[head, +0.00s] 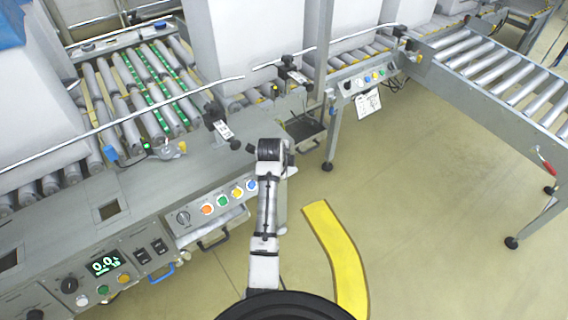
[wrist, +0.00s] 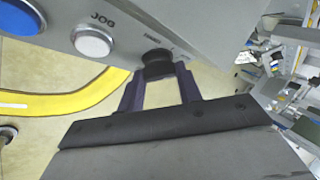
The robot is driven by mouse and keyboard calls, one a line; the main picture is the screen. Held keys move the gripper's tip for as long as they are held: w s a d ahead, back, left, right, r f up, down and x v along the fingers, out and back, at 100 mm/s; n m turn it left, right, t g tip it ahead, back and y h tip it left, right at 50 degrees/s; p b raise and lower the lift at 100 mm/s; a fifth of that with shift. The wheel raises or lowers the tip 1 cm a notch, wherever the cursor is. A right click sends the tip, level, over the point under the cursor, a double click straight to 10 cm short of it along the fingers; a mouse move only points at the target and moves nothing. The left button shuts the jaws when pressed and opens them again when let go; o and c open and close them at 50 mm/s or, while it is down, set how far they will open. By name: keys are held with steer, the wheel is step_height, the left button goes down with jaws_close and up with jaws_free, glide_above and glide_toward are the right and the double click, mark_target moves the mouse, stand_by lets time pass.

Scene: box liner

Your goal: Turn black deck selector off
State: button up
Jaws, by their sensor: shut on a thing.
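The black selector knob (wrist: 157,62) sits on the underside edge of a grey panel in the wrist view, with small lettering above it that I cannot fully read. My gripper (wrist: 158,78) has its two dark fingers on either side of the knob, shut on it. A white button (wrist: 92,41) marked JOG and a blue button (wrist: 18,17) are on the same panel to its left. In the head view my arm covers the right end of the button panel (head: 215,206), so the gripped knob and the fingers are hidden there.
Orange (head: 207,209), yellow (head: 237,191) and blue (head: 252,185) buttons line the panel. A lit display (head: 104,265) is at lower left. Roller beds and large white boxes (head: 245,45) stand behind. Floor with a yellow stripe (head: 336,255) is free at right.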

steer(key=n+t, duration=0.2)
steer(key=n, duration=0.1)
steer(key=shift+s+f+n+b, duration=0.2)
steer(key=shift+n+b, duration=0.1)
steer(key=shift+b, duration=0.1)
steer(key=shift+n+t+b, duration=0.3)
steer(key=shift+n+t, duration=0.5)
steer(key=shift+n, duration=0.5)
steer(key=shift+y, duration=0.3)
steer(key=o, duration=1)
steer(key=shift+r, duration=0.1)
steer(key=shift+w+r, duration=0.1)
steer(key=shift+r, duration=0.05)
